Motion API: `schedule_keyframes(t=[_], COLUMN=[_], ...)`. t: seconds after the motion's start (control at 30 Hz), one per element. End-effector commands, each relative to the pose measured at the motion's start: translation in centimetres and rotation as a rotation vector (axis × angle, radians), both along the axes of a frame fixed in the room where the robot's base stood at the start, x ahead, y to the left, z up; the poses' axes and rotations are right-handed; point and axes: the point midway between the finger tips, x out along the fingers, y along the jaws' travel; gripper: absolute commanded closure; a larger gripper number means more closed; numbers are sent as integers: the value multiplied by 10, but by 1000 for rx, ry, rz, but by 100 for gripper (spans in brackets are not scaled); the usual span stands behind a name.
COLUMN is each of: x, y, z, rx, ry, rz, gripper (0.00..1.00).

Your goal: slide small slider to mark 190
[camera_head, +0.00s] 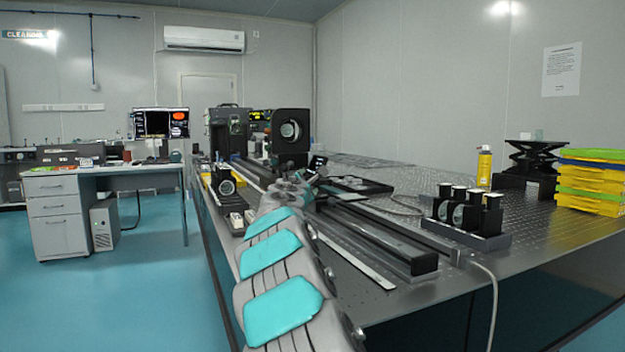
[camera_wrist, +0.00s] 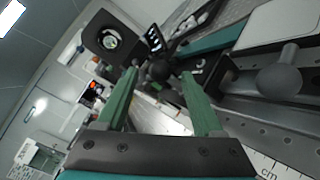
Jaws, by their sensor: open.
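My gripper (camera_wrist: 160,78) is open, with two green fingers spread apart in the wrist view. A dark round knob (camera_wrist: 159,70) shows between and just beyond the fingertips; I cannot tell whether they touch it. A second, larger grey ball knob (camera_wrist: 280,82) stands to the right by the dark rail (camera_wrist: 270,112). I cannot tell for sure which knob belongs to the small slider. A white ruler (camera_wrist: 266,162) marked "cm" runs at the lower right; mark 190 is not readable. In the head view, my arm covers part of the rail (camera_head: 385,240) and the ruler strip (camera_head: 352,260).
A black-framed round optic (camera_head: 290,130) stands at the rail's far end. A block of several dark optic holders (camera_head: 465,215), a yellow can (camera_head: 484,167), a black lift stand (camera_head: 530,160) and yellow trays (camera_head: 592,185) stand on the optical table (camera_head: 425,182) to the right.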

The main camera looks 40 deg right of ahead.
Motion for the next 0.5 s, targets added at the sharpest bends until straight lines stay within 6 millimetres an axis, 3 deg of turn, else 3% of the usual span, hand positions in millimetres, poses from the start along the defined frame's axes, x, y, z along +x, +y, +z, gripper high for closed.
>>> schedule_keyframes(t=[0.5], x=[36], y=[-39], z=[3], rx=[3], ry=[-1], rz=[-1], gripper=[31])
